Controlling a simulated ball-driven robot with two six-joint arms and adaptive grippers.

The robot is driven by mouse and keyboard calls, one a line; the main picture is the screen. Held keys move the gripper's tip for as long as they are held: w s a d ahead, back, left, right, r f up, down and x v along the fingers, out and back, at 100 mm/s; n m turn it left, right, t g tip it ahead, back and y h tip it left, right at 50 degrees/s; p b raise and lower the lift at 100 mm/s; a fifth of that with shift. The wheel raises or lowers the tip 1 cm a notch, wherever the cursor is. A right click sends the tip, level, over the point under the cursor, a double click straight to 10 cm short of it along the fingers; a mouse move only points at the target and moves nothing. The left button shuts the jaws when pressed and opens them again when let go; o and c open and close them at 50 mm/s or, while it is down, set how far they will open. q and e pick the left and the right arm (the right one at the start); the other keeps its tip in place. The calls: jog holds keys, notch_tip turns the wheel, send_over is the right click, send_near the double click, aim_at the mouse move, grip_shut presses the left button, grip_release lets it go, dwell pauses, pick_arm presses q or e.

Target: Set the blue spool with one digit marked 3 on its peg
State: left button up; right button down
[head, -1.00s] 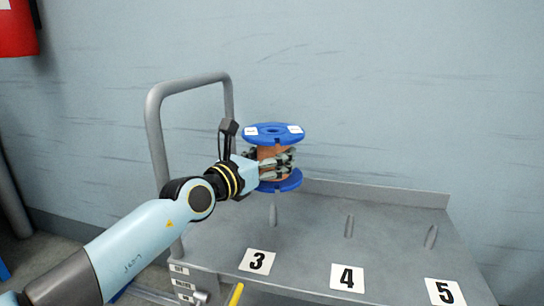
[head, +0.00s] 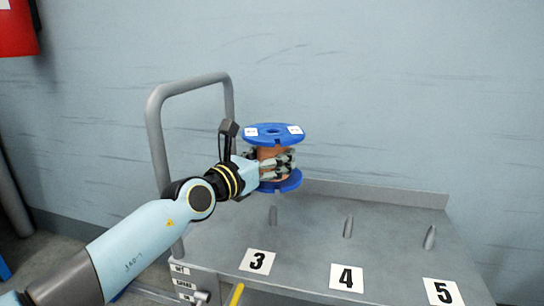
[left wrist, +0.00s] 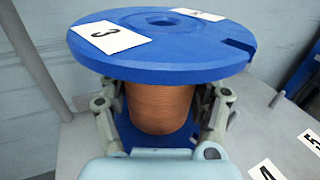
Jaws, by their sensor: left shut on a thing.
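The blue spool (head: 274,133) is wound with copper-brown wire and stands upright in the air. In the left wrist view its top flange (left wrist: 160,62) carries a white label marked 3, a second label, a centre hole and a notch in the rim. My left gripper (head: 278,165) is shut around the wound core between the two flanges. Its fingers also show on both sides of the core in the left wrist view (left wrist: 160,108). The peg (head: 273,215) behind the 3 card (head: 257,261) stands on the grey bench, below the spool and apart from it. My right gripper is not in view.
The grey bench (head: 310,240) has two more bare pegs, behind the 4 card (head: 347,278) and the 5 card (head: 443,292). A grey tube handle (head: 155,130) rises at the bench's left end, close to my left arm. A low lip runs along the back.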

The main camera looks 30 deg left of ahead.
aim_at(272, 205)
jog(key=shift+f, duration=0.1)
